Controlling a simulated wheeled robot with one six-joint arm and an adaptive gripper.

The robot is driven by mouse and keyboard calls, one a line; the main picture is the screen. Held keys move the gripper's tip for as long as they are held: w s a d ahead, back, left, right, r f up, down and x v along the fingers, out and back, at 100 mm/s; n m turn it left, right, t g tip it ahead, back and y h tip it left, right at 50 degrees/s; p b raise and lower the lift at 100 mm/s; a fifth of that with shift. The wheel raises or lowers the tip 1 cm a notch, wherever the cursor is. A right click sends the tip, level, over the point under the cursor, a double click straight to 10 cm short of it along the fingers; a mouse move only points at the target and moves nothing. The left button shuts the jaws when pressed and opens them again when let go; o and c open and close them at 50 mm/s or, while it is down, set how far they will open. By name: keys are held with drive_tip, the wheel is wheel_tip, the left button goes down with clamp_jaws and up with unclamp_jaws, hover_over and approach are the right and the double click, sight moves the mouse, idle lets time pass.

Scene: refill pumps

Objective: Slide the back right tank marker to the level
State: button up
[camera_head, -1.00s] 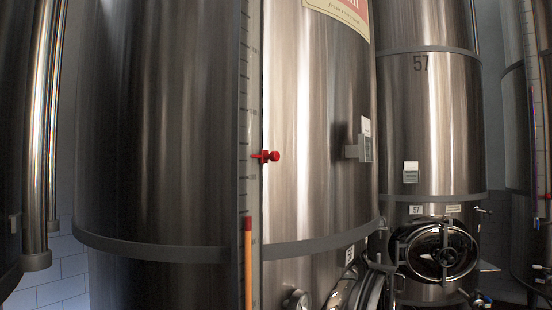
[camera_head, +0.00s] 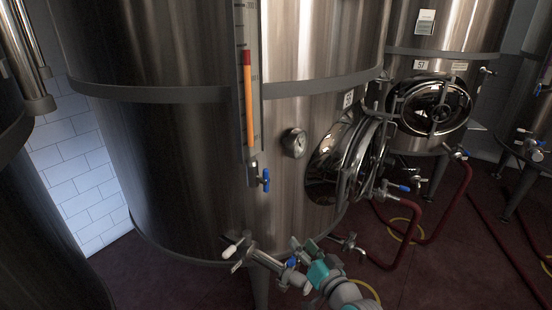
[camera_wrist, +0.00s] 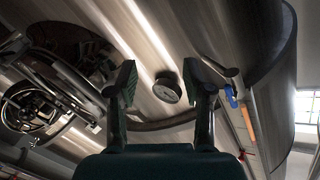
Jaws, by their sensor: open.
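The large steel tank (camera_head: 190,180) in front carries a sight gauge (camera_head: 240,25) with a scale. A blue-handled valve (camera_head: 265,180) sits at the gauge's foot. My gripper (camera_head: 304,246) is low before this tank, below the round dial. In the wrist view my gripper (camera_wrist: 160,72) is open with nothing between its fingers, and the orange column (camera_wrist: 248,124) stands right of them. I cannot tell which tank is the back right one.
Dark red hoses (camera_head: 465,195) lie on the floor (camera_head: 430,270).

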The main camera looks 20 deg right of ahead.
drive_tip(key=w+d+r+n+y, duration=0.15)
drive_tip(key=w+r, duration=0.25)
drive_tip(key=r, duration=0.6)
drive_tip(key=w+d+r+n+y, duration=0.15)
drive_tip(key=w+r, duration=0.25)
drive_tip(key=r, duration=0.6)
drive_tip(key=w+d+r+n+y, duration=0.15)
drive_tip(key=w+r, duration=0.25)
drive_tip(key=r, duration=0.6)
drive_tip(key=s+a+r+n+g+y, duration=0.1)
drive_tip(key=s+r+n+y, duration=0.15)
drive_tip(key=r, duration=1.25)
drive_tip(key=s+r+n+g+y, duration=0.2)
drive_tip(key=s+r+n, duration=0.15)
drive_tip(key=r, duration=1.05)
drive_tip(key=shift+m, duration=0.25)
drive_tip(key=x, duration=1)
drive_tip(key=shift+a+r, duration=0.1)
drive_tip(key=shift+r, duration=0.05)
clamp_jaws()
